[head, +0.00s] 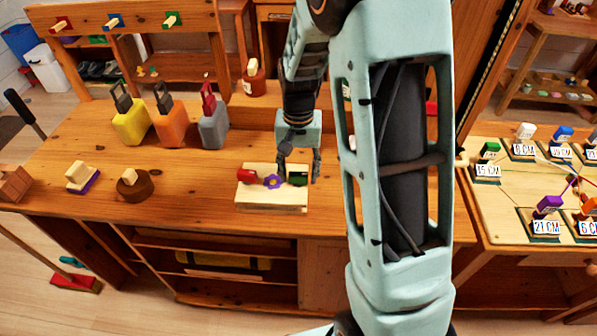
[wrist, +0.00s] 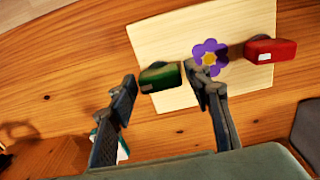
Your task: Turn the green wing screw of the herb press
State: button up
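The herb press (head: 272,201) is a pale wooden board on the bench, and it also fills the top middle of the wrist view (wrist: 185,32). Its green wing screw (head: 299,181) sits at the right end in the head view and left of centre in the wrist view (wrist: 160,79). A red wing screw (head: 247,176) is at the other end, with a purple flower (head: 272,182) between them. My gripper (head: 298,173) is open, pointing down, with one finger on each side of the green screw. In the wrist view my gripper (wrist: 161,77) shows gaps beside the screw; fingertip height is unclear.
Yellow (head: 131,124), orange (head: 171,128) and grey (head: 213,130) handled blocks stand behind left. A round brown block (head: 135,185) and a purple-based block (head: 82,178) are at left. The bench (head: 215,225) is clear around the press. A labelled board (head: 500,215) lies at right.

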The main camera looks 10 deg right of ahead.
aim_at(299, 173)
jog(key=shift+o, duration=0.6)
jog(key=shift+r, duration=0.3)
notch_tip(299, 173, up, 12)
jog(key=shift+f, duration=0.25)
